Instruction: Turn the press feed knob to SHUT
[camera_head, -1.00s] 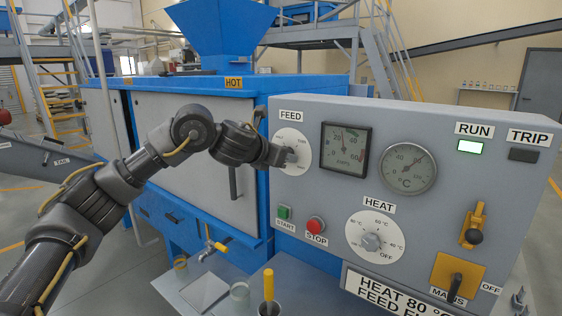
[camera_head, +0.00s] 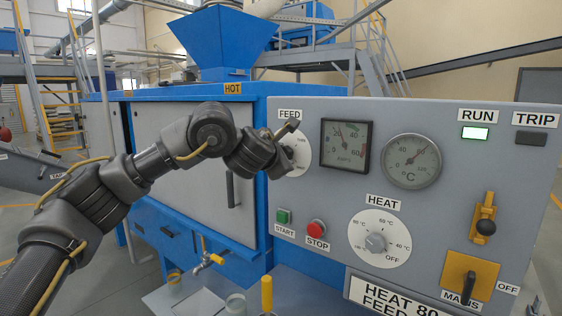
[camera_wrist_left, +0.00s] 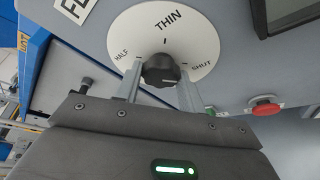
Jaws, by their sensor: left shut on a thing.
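The feed knob (camera_wrist_left: 160,70) is a dark round knob on a white dial (camera_wrist_left: 140,28) marked HALF, THIN and SHUT in the left wrist view. My left gripper (camera_wrist_left: 159,88) has its two fingers on either side of the knob and is shut on it. I cannot clearly tell which mark the knob points at. In the head view, my left gripper (camera_head: 288,150) is at the FEED dial (camera_head: 301,158), and my wrist hides the knob and much of the dial. My right gripper is not in view.
The grey panel (camera_head: 340,200) also carries two gauges, a HEAT dial (camera_head: 379,238), a green start button (camera_head: 284,215), a red stop button (camera_head: 317,228) and a mains switch (camera_head: 469,280). The RUN lamp (camera_head: 475,133) is lit. A yellow-handled tap (camera_head: 208,259) sits below my arm.

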